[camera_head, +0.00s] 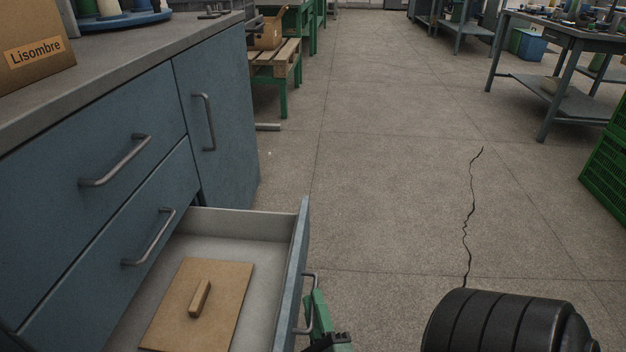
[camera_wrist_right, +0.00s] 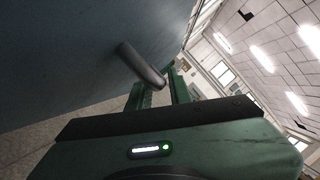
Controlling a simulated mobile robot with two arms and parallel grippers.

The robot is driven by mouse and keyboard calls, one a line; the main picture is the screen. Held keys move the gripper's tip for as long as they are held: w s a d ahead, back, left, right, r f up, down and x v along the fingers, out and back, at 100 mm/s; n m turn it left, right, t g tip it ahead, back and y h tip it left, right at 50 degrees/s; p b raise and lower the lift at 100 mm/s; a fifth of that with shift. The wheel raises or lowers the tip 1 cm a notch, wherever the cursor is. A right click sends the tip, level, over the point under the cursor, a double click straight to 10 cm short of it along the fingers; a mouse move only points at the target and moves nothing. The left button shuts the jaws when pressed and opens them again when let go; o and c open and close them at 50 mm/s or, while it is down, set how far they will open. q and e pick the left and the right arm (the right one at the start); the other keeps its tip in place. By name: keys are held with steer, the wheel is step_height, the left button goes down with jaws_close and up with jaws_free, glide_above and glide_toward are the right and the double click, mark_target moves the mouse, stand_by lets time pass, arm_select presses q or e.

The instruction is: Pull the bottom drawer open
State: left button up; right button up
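The bottom drawer (camera_head: 298,250) of the blue cabinet stands far out, its inside open to view. A brown board (camera_head: 228,285) with a small wooden block grip (camera_head: 200,298) lies in it. The drawer's metal bar handle (camera_head: 309,277) is on the front panel's outer face. My right gripper (camera_head: 318,305) is at this handle, low in the head view. In the right wrist view, the handle (camera_wrist_right: 142,66) runs in between the green fingers (camera_wrist_right: 160,92), which look closed around it. My left gripper is not in view.
Two closed fronts with bar handles (camera_head: 115,162) (camera_head: 150,238) are above the open drawer, and a closed door (camera_head: 215,120) is beside them. A cardboard box (camera_head: 35,50) stands on the counter. The floor right of the drawer is clear up to a green crate (camera_head: 606,160).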

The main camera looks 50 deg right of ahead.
steer(key=p+v, duration=0.1)
steer(key=v, duration=0.5)
steer(key=shift+s+a, duration=0.25)
steer(key=shift+s, duration=0.05)
